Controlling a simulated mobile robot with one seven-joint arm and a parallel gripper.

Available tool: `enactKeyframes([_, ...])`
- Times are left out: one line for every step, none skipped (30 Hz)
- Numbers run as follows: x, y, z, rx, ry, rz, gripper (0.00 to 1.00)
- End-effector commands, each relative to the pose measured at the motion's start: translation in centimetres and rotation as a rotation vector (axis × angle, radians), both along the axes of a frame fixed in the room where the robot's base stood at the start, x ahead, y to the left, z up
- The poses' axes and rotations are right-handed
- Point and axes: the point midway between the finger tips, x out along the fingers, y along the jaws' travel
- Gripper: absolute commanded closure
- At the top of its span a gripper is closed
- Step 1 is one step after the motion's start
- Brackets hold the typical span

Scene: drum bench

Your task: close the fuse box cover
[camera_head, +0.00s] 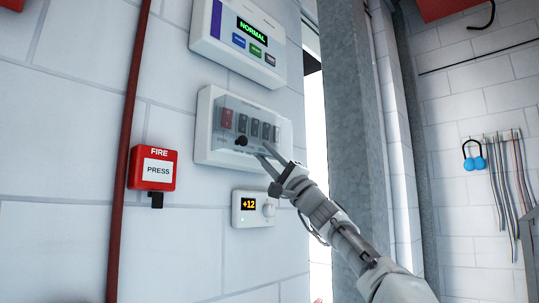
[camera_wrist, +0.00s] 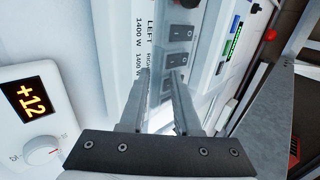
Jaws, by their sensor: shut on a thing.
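The fuse box (camera_head: 203,140) is a white wall box with a row of switches, one red and several dark. Its clear cover (camera_head: 262,106) lies in front of the switches in the head view; whether it sits flush is hard to tell. A black knob (camera_head: 240,141) shows at the lower left of the cover. My gripper (camera_head: 262,150) is at the cover's lower edge, right of the knob. In the wrist view its two fingers (camera_wrist: 158,88) point at the switches, with a narrow gap between them. It is shut on the cover, though the clear edge between the fingers is hard to see.
A panel reading NORMAL (camera_head: 250,28) is above the fuse box. A thermostat reading +12 (camera_head: 253,208) is just below, close to my gripper. A red fire button (camera_head: 153,168) and a red pipe (camera_head: 130,110) are left. A grey column (camera_head: 352,100) stands right.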

Motion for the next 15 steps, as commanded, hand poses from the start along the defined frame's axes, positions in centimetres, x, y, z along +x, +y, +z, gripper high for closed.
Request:
enactKeyframes([-0.26, 0.24, 0.66, 0.006, 0.001, 0.000, 1.00])
enactKeyframes([-0.27, 0.24, 0.68, 0.007, 0.000, 0.000, 1.00])
enactKeyframes([-0.29, 0.26, 0.70, 0.007, 0.001, 0.001, 1.00])
enactKeyframes([-0.30, 0.27, 0.71, 0.007, 0.000, 0.001, 1.00])
enactKeyframes([-0.33, 0.27, 0.74, 0.007, 0.000, 0.001, 0.63])
enactKeyframes([-0.32, 0.28, 0.73, 0.007, -0.001, 0.002, 0.56])
enactKeyframes([-0.31, 0.29, 0.70, 0.006, 0.000, 0.002, 0.53])
enactKeyframes([-0.32, 0.30, 0.68, 0.006, 0.000, 0.002, 0.53])
enactKeyframes([-0.30, 0.31, 0.65, 0.006, 0.000, 0.002, 0.53])
enactKeyframes([-0.30, 0.31, 0.62, 0.005, 0.000, 0.002, 0.53])
enactKeyframes([-0.28, 0.31, 0.58, 0.005, 0.000, 0.003, 0.53])
enactKeyframes([-0.26, 0.30, 0.54, 0.004, 0.000, 0.003, 0.53])
enactKeyframes([-0.24, 0.31, 0.50, 0.004, 0.000, 0.003, 0.53])
enactKeyframes([-0.23, 0.31, 0.46, 0.004, 0.000, 0.003, 0.53])
enactKeyframes([-0.21, 0.30, 0.41, 0.003, 0.001, 0.003, 0.53])
